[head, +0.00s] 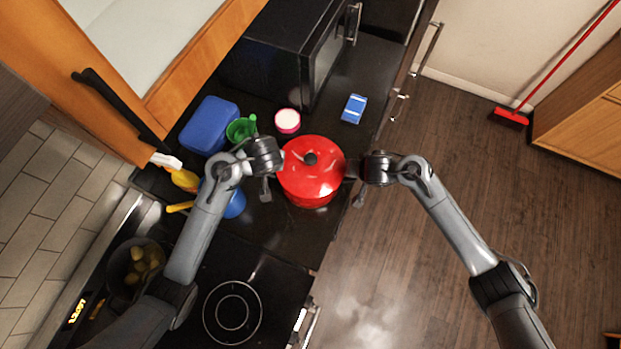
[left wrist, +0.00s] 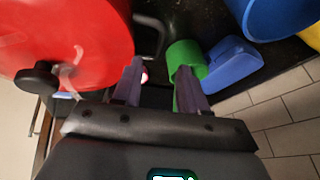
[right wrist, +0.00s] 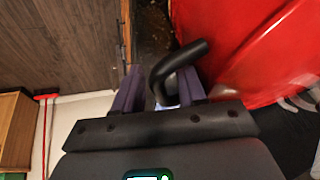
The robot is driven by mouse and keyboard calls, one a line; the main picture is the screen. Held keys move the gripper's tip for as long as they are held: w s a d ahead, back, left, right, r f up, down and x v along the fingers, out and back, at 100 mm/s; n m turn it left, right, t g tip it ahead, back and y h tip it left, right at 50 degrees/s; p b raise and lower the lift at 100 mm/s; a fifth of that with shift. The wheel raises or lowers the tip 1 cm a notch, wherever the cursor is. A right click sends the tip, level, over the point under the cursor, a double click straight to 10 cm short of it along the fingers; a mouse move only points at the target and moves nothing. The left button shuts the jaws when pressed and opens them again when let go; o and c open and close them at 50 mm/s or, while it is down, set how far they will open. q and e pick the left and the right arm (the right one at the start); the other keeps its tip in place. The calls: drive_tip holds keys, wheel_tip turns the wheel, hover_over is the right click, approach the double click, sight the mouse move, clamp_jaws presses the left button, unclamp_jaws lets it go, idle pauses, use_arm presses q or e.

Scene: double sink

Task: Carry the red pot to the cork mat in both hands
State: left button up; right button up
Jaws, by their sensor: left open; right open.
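The red pot (head: 312,178) stands lidded on the dark counter in the head view, with a black knob on its lid. My left gripper (head: 276,178) is open at the pot's left side. In the left wrist view a dark pot handle (left wrist: 152,36) shows just beyond the open fingertips (left wrist: 160,72). My right gripper (head: 352,172) is open at the pot's right side. In the right wrist view the black handle (right wrist: 178,68) reaches between its two open fingers (right wrist: 160,85); whether they touch it I cannot tell. I see no cork mat in any view.
A blue box (head: 208,126), a green cup (head: 238,131) and a pink tub (head: 287,122) stand behind the pot. A blue packet (head: 353,108) lies near a black microwave (head: 284,52). A blue bowl (head: 236,205) is close to my left arm. A hob (head: 232,312) is in front.

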drive_tip(key=shift+s+r, duration=0.2)
drive_tip(key=shift+r, duration=0.4)
drive_tip(key=v, duration=1)
drive_tip(key=shift+s+d+r, duration=0.15)
drive_tip(key=shift+s+r, duration=0.05)
drive_tip(key=shift+r, duration=0.05)
